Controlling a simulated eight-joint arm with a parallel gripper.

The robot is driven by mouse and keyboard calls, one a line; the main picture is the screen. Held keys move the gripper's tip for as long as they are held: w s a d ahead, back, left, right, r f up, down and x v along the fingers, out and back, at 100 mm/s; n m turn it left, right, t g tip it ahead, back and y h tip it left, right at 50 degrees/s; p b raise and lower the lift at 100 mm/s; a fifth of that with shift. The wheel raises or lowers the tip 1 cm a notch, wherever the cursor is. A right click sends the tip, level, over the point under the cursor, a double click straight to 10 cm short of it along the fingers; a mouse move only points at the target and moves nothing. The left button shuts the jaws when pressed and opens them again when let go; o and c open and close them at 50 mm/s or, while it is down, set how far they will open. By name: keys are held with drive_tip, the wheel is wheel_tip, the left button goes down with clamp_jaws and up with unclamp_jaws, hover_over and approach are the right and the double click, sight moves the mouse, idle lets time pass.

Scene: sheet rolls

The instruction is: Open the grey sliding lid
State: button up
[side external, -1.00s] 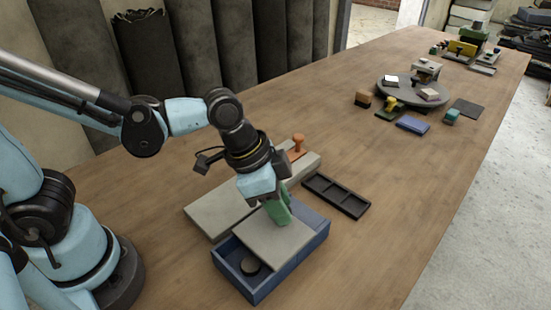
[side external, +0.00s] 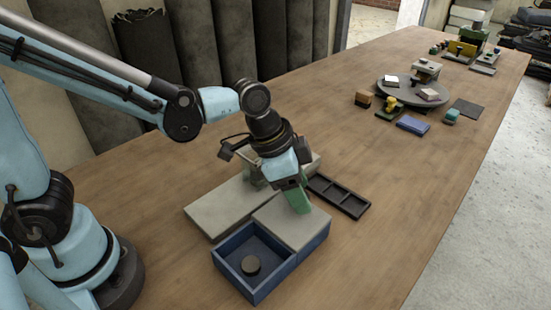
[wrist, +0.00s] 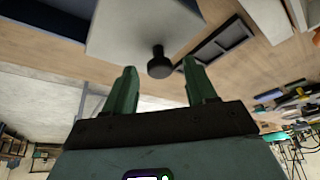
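The grey sliding lid (side external: 285,222) covers the far right part of the blue box (side external: 240,292). The near left part of the box is open, and a dark round puck (side external: 250,264) lies inside. The lid (wrist: 125,30) also shows in the wrist view, with a dark knob (wrist: 160,64) standing on it. My gripper (side external: 302,203) is over the lid's far right part. In the wrist view its green fingers (wrist: 160,74) stand apart, one on each side of the knob, with visible gaps. Seen from the side, the fingers hide the knob.
A grey slab (side external: 220,206) lies along the box's left side. A dark compartment tray (side external: 338,196) lies just beyond my gripper. A round grey stand (side external: 411,93) with several blocks is farther back. The table to the right of the box is clear.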

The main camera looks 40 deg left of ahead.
drive_tip(key=shift+r, duration=0.1)
drive_tip(key=v, duration=1.2)
idle(0.4)
drive_tip(key=s+a+f+n+t+y, duration=0.2)
drive_tip(key=a+f+n, duration=0.4)
drive_tip(key=a+n, duration=0.3)
drive_tip(key=a+t+y, duration=0.1)
drive_tip(key=a+t, duration=0.1)
drive_tip(key=a, duration=0.1)
drive_tip(key=shift+a, duration=0.35)
